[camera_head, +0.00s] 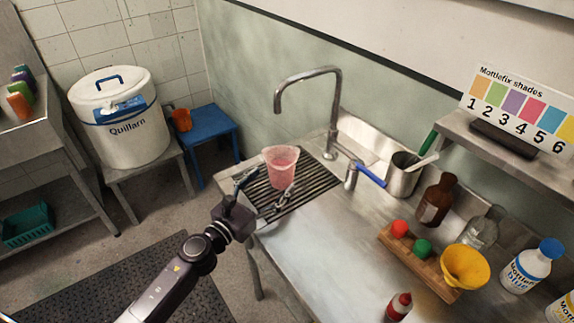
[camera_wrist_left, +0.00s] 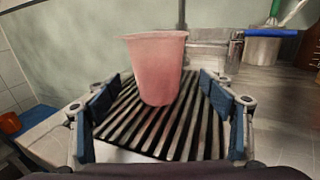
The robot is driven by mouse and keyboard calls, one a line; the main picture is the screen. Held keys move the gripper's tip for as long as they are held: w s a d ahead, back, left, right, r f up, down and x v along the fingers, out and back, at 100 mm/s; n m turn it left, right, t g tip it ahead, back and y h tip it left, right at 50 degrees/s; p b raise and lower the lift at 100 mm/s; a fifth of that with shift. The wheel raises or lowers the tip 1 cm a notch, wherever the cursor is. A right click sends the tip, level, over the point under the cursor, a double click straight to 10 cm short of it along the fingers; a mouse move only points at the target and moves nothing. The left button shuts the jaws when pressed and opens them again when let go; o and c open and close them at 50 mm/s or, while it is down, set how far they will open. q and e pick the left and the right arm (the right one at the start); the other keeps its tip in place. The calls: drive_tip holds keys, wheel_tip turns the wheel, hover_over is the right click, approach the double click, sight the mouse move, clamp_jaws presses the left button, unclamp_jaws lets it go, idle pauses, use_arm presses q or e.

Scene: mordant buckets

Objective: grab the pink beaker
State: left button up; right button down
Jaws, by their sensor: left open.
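The pink beaker (camera_head: 281,170) stands upright on the black slatted drain grate (camera_head: 318,183) at the sink's left end. My left gripper (camera_head: 266,192) is open just in front of the beaker, with its two fingers pointing toward it. In the left wrist view, the beaker (camera_wrist_left: 157,68) stands between and beyond the two blue-padded fingers (camera_wrist_left: 160,100), slightly left of the middle, and neither finger appears to touch it. My right gripper is not in view.
A tall faucet (camera_head: 335,110) rises behind the grate. A metal pot (camera_head: 404,176) with tools, a brown bottle (camera_head: 437,200), a wooden rack (camera_head: 418,262) and a yellow funnel (camera_head: 464,266) stand to the right. The counter's front middle (camera_head: 320,245) is clear.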

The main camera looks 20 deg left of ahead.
sight(288, 159)
use_arm(q)
drive_tip(key=shift+w+d+r+p, duration=0.2)
drive_tip(key=shift+w+r+p, duration=0.4)
drive_tip(key=shift+w, duration=0.35)
drive_tip(key=x, duration=0.3)
drive_tip(key=shift+w+p, duration=0.3)
drive_tip(key=shift+w, duration=0.2)
drive_tip(key=c, duration=1.3)
drive_tip(key=shift+c, duration=0.9)
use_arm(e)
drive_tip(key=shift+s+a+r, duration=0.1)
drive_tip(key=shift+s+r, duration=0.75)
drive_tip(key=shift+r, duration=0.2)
use_arm(q)
drive_tip(key=shift+r, duration=0.15)
